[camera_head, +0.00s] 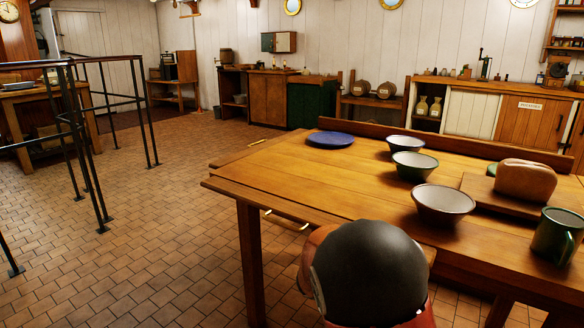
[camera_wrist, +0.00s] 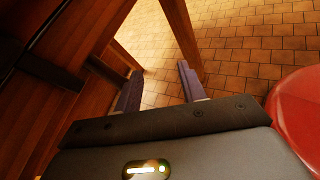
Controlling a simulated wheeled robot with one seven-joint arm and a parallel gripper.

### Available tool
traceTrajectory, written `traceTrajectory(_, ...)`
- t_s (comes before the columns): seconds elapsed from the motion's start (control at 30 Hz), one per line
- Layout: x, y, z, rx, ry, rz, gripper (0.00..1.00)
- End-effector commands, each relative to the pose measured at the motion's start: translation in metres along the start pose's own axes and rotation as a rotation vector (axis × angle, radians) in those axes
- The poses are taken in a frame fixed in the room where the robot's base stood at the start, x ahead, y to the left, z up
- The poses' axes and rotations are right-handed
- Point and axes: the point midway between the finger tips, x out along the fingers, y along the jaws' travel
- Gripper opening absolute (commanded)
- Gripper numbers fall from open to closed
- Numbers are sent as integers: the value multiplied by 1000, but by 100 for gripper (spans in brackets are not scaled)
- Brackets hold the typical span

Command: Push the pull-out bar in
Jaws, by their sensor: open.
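The wooden table (camera_head: 290,170) fills the right of the head view. A thin bar-like piece with pale ends (camera_head: 287,221) shows along its near left edge and may be the pull-out bar; I cannot tell how far it stands out. In the wrist view, my gripper (camera_wrist: 160,72) is open and empty, its two dark fingers apart. The fingers point toward the floor beside a wooden table leg (camera_wrist: 180,38), under or beside the table. No bar is clear between them. In the head view my arm's dark rounded part hides the gripper.
On the table are a blue plate (camera_head: 330,139), several bowls (camera_head: 443,203), a loaf (camera_head: 525,180) on a board (camera_head: 484,191) and a green mug (camera_head: 557,237). Black metal railings (camera_head: 96,170) stand at left. The tiled floor (camera_head: 165,230) between is clear.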

Motion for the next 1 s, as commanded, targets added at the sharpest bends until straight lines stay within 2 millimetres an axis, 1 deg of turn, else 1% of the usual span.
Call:
traceTrajectory(0.03, 2, -15, 12, 86, 89, -57, 41)
traceTrajectory(0.13, -1, -45, 24, 254, 257, -167, 41)
traceTrajectory(0.27, -14, -79, 38, 477, 460, -298, 41)
traceTrajectory(0.4, -36, -112, 53, 720, 664, -427, 41)
traceTrajectory(0.5, -56, -132, 64, 896, 803, -510, 41)
traceTrajectory(0.63, -81, -153, 76, 1109, 965, -604, 41)
traceTrajectory(0.7, -94, -162, 81, 1204, 1037, -645, 41)
traceTrajectory(0.8, -107, -171, 87, 1306, 1114, -687, 41)
traceTrajectory(0.9, -115, -176, 90, 1366, 1160, -711, 41)
traceTrajectory(1.0, -118, -178, 91, 1392, 1178, -723, 41)
